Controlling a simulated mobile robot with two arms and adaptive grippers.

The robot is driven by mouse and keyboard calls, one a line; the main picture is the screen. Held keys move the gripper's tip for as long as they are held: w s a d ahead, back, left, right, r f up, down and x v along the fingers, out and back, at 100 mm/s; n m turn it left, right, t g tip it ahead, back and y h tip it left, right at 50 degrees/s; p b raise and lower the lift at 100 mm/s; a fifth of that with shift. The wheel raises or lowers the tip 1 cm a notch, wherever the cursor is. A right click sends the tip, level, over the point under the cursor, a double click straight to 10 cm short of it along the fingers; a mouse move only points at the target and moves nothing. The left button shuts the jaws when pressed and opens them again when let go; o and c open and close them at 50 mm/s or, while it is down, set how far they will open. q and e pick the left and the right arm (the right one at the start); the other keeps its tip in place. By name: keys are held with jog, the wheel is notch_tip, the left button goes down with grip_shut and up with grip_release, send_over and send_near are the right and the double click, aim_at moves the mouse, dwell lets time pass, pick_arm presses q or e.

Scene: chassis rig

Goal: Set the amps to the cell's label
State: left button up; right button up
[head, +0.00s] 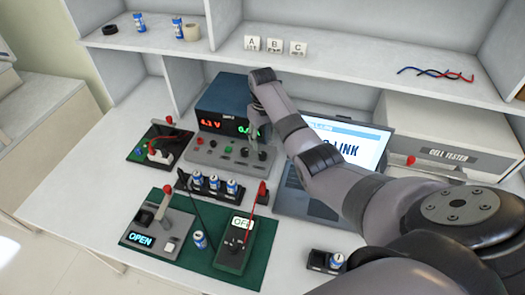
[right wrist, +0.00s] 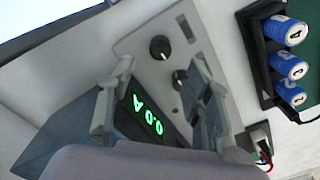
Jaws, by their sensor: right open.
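The power supply (head: 222,101) stands at the back of the bench. Its red display reads about 4.1 V; its green amps display (head: 243,129) is partly covered by my arm. The amps display (right wrist: 148,113) reads 0.0 A in the right wrist view. Its sloped front panel bears several knobs; one black knob (right wrist: 159,48) and another (right wrist: 181,80) show near my fingers. My right gripper (head: 262,153) is open over the panel's right part, with nothing between its fingers. My left gripper is out of view.
A laptop (head: 345,150) and the cell tester (head: 450,154) stand to the right. A green mat (head: 190,262) holds an OPEN-display switch box (head: 155,232), a loose cell (head: 199,240) and a meter (head: 235,245) reading OFF. A single-cell holder (head: 319,261) is nearer me. The shelf overhangs behind.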

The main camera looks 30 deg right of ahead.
aim_at(263, 154)
notch_tip(263, 154, down, 7)
jog(key=shift+f+b, duration=0.2)
jog(key=shift+b, duration=0.15)
jog(key=shift+c, duration=0.2)
grip_shut()
dwell(0.4)
